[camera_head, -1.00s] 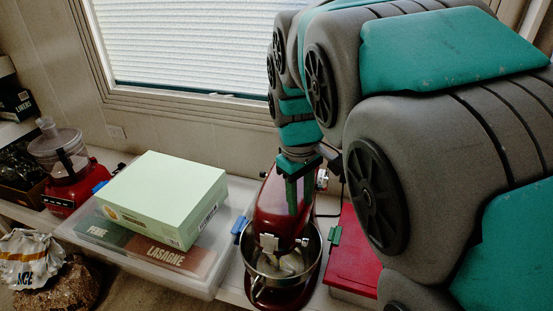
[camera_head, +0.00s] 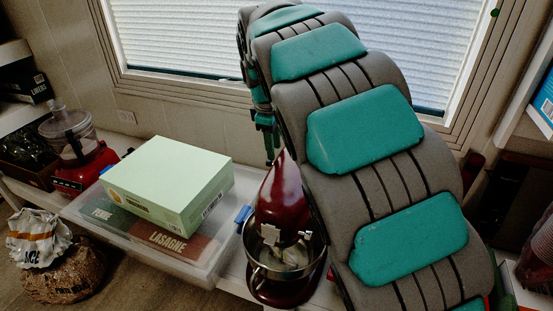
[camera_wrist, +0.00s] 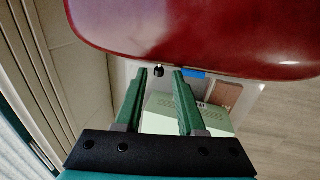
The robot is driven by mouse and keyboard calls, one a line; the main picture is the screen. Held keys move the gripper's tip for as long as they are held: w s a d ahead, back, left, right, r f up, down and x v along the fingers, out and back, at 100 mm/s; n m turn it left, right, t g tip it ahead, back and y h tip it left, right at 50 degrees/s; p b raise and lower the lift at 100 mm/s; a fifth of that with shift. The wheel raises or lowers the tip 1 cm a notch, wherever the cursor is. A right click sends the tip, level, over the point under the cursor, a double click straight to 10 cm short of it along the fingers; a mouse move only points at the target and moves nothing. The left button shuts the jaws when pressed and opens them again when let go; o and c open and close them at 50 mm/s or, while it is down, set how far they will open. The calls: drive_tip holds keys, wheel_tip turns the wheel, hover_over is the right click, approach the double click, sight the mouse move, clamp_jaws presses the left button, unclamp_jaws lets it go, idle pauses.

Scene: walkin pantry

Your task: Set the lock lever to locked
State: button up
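A dark red stand mixer (camera_head: 281,200) with a steel bowl (camera_head: 253,266) stands on the counter. Its glossy red head (camera_wrist: 195,35) fills the top of the wrist view. A small black knob (camera_wrist: 159,70) shows just under the head's edge, between and slightly beyond my fingertips; it may be the lock lever, but I cannot tell its setting. A blue part (camera_head: 243,214) is beside the mixer's left side and also shows in the wrist view (camera_wrist: 195,74). My gripper (camera_wrist: 160,74) is open and empty, behind the mixer in the head view, partly hidden by it.
A pale green box (camera_head: 170,183) sits on a clear-lidded bin (camera_head: 205,262) left of the mixer. A red food processor (camera_head: 85,165) and a torn bag (camera_head: 40,240) are farther left. A window (camera_head: 180,45) is behind. My arm blocks the right side.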

sight(273, 164)
drive_tip(key=f, duration=0.2)
drive_tip(key=w+f, duration=0.1)
drive_tip(key=f, duration=0.2)
drive_tip(key=shift+d, duration=0.2)
clamp_jaws()
idle(1.1)
